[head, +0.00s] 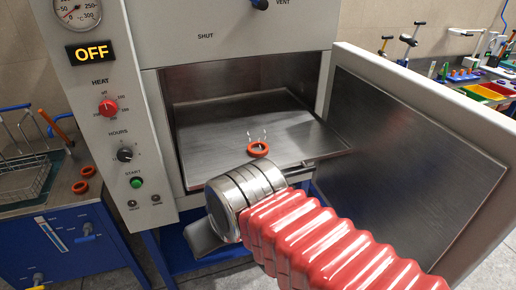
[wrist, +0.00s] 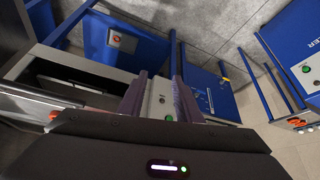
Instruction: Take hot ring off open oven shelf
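The hot ring (head: 258,149) is a small orange-red ring lying flat on the metal oven shelf (head: 215,140), with faint pale wisps above it. The oven (head: 230,37) stands open, and its display reads OFF. My arm, with a red ribbed sleeve and a silver joint, reaches in front of the oven from the lower right. My gripper (wrist: 159,85) shows in the wrist view with its two dark purple fingers apart and nothing held between them. I cannot clearly make out the fingers in the head view. I cannot identify the hot ring in the wrist view.
The oven door (head: 420,140) is swung wide open on the right. A bench (head: 65,220) at left holds a wire basket (head: 22,182) and two more orange rings (head: 84,179). Coloured trays (head: 485,92) and tools lie at the back right.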

